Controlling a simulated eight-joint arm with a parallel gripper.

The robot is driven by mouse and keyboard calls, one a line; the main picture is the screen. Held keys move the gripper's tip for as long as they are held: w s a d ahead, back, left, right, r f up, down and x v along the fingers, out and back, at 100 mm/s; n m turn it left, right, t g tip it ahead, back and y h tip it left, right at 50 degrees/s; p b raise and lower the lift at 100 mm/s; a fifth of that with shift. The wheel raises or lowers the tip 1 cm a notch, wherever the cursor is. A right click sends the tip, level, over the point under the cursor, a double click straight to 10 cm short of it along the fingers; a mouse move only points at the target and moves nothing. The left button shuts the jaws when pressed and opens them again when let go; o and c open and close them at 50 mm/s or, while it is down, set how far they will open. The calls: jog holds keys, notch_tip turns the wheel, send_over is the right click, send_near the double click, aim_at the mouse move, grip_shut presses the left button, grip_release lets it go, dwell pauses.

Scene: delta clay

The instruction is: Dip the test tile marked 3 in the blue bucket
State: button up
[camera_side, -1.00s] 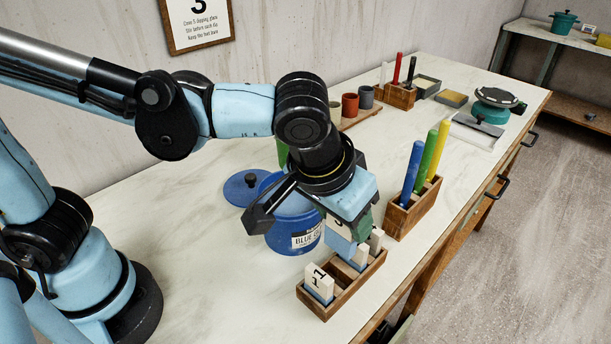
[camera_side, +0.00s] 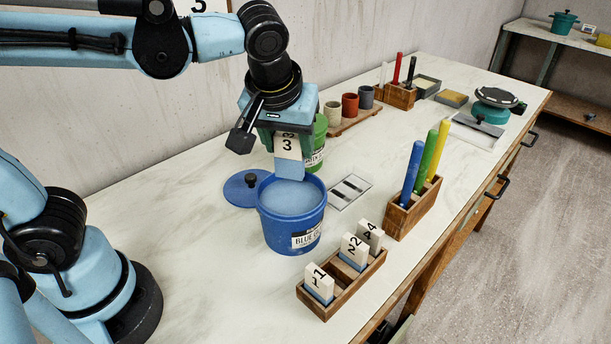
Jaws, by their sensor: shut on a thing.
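My gripper (camera_side: 281,135) is shut on the test tile marked 3 (camera_side: 288,147). The tile hangs upright, white at the top with a blue lower part. Its lower end is above the back part of the open blue bucket (camera_side: 291,234), and I cannot tell the exact gap to the blue liquid (camera_side: 291,198). The bucket's blue lid (camera_side: 246,188) lies on the table to its left. The wooden tile rack (camera_side: 345,292) at front right holds tiles marked 1 (camera_side: 319,282), 2 (camera_side: 354,249) and 4 (camera_side: 370,234).
A green bucket (camera_side: 317,150) stands behind the blue one, partly hidden by my gripper. A wooden block with blue, green and yellow sticks (camera_side: 411,208) stands to the right. A flat grey plate with slots (camera_side: 349,191) lies between. The front left tabletop is clear.

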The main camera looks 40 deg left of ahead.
aim_at(289, 169)
jog(key=shift+f, duration=3.05)
jog(key=shift+f, duration=0.5)
jog(key=shift+r, duration=0.1)
dwell(0.5)
jog(key=shift+r, duration=2.8)
jog(key=shift+r, duration=1.5)
